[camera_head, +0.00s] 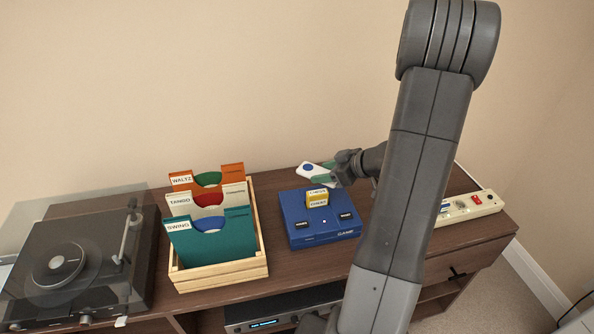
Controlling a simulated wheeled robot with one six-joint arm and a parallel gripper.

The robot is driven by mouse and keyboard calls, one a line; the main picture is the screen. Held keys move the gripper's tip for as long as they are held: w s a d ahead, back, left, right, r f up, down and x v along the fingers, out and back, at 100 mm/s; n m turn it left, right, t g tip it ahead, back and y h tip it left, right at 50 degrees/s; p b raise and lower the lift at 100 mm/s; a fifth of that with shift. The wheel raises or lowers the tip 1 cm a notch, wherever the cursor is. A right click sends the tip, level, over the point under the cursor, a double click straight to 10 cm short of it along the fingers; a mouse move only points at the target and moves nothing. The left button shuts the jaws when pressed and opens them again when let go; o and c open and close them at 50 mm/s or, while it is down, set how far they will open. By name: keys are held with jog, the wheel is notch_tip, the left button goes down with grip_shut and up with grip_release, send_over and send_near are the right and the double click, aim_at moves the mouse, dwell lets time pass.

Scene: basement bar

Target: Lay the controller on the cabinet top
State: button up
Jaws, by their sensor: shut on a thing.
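The controller (308,168) is a small white piece with a blue round spot, seen behind the blue console toward the back of the cabinet. My gripper (331,175) is shut on it, with the fingers at its right end. A green part shows by the fingers. I cannot tell whether the controller touches the wood or is held just above it. The cabinet top (283,262) is dark brown wood. My arm hides part of it on the right.
A blue console (297,237) with a yellow cartridge (317,198) stands in front of my gripper. A wooden crate (222,274) of labelled record sleeves is left of it. A turntable (60,265) fills the left end. A cream power strip (468,209) lies at the right.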

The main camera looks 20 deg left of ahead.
jog(key=w+a+p, duration=0.2)
jog(key=w+a, duration=0.7)
jog(key=w, duration=0.3)
notch_tip(320, 180, down, 6)
jog(key=shift+s+f+b, duration=0.1)
jog(key=shift+b, duration=0.3)
notch_tip(320, 180, down, 5)
jog(key=shift+a+f, duration=0.1)
jog(key=shift+f, duration=0.1)
jog(key=shift+f, duration=0.2)
jog(key=o, duration=1)
